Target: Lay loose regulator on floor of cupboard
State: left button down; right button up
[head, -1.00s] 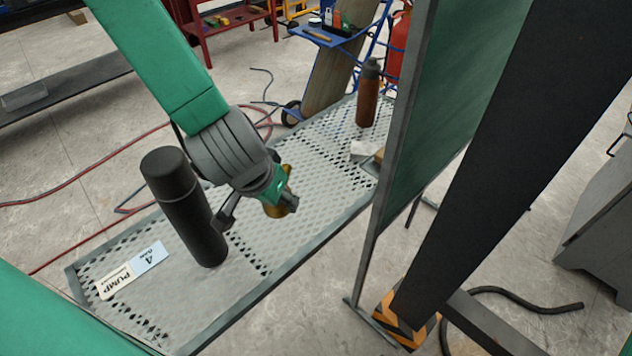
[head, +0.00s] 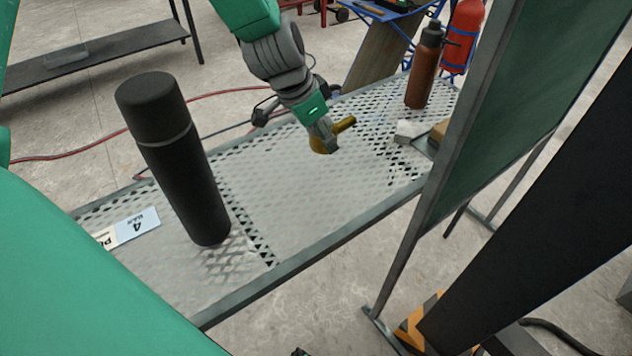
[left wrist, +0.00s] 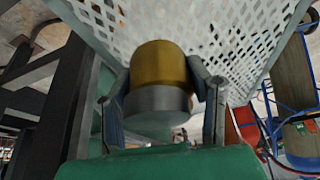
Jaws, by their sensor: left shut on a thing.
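The regulator, a brass-coloured piece (head: 345,125), is in my left gripper (head: 325,143), over the mesh bench top in the head view. In the left wrist view the regulator (left wrist: 160,65) shows as a gold cylinder with a grey metal collar, between the two fingers of the left gripper (left wrist: 155,80). The gripper is shut on it. I cannot tell how far it is above the mesh. I cannot make out a cupboard in these frames. My right gripper is not in view.
The mesh bench (head: 290,185) carries a black flask (head: 182,170), a label plate (head: 135,228), a brown bottle (head: 420,75) and a small white item (head: 410,130). A green framed panel (head: 520,90) stands at the right. The bench middle is clear.

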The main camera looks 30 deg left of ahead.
pick_arm(q)
jog(key=w+a+f+m+b, duration=0.1)
jog(key=a+f+b, duration=0.1)
jog(key=a, duration=0.1)
jog(key=b, duration=0.3)
send_over(318, 174)
jog(key=shift+m+h, duration=0.3)
jog(key=f, duration=0.3)
jog(key=s+f, duration=0.1)
jog(key=f, duration=0.1)
jog(key=shift+a, duration=0.15)
jog(key=shift+a+f, duration=0.2)
jog(key=shift+f, duration=0.2)
notch_tip(318, 174, down, 4)
jog(key=shift+r+b, duration=0.2)
jog(key=shift+b, duration=0.4)
jog(key=shift+d+r, duration=0.1)
jog(key=shift+r, duration=0.05)
jog(key=c, duration=0.8)
grip_release()
